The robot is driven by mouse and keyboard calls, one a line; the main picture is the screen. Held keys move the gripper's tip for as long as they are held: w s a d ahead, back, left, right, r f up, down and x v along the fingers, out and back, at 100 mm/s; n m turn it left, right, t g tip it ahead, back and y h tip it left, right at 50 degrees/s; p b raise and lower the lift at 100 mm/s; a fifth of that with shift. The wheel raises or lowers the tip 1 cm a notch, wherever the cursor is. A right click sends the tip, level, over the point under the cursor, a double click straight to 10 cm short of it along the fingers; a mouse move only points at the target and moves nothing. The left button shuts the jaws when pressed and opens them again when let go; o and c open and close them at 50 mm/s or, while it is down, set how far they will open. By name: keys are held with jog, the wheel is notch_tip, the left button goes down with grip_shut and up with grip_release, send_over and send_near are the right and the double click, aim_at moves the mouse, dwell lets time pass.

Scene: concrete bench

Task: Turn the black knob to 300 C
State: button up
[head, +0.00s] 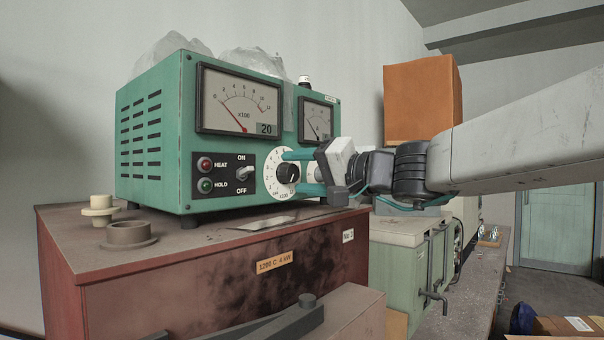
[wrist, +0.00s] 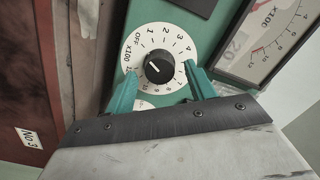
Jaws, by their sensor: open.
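The black knob (head: 288,173) sits in the middle of a white numbered dial (head: 270,180) on the front of a green control box (head: 160,140). In the wrist view the knob (wrist: 159,68) has a pale mark that points to the upper left, toward the OFF and x100 lettering. The numbers 1 to 4 run along the dial's top and right. My gripper (head: 291,172) is open, with its two teal fingers on either side of the knob; in the wrist view the gripper (wrist: 160,72) shows a gap between each finger and the knob.
A grey ring (head: 130,234) and an orange box (head: 422,100) are nearby.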

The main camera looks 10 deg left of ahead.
jog(key=shift+a, duration=0.1)
jog(key=c, duration=1)
jog(key=shift+m, duration=0.3)
jog(key=m, duration=0.3)
jog(key=shift+f+m, duration=0.2)
jog(key=shift+m, duration=0.2)
jog(key=m, duration=0.3)
jog(key=shift+m+t, duration=0.3)
jog(key=m, duration=0.3)
jog(key=shift+f+m, duration=0.1)
jog(key=shift+m, duration=0.3)
jog(key=shift+m+t, duration=0.4)
jog(key=shift+m, duration=1.6)
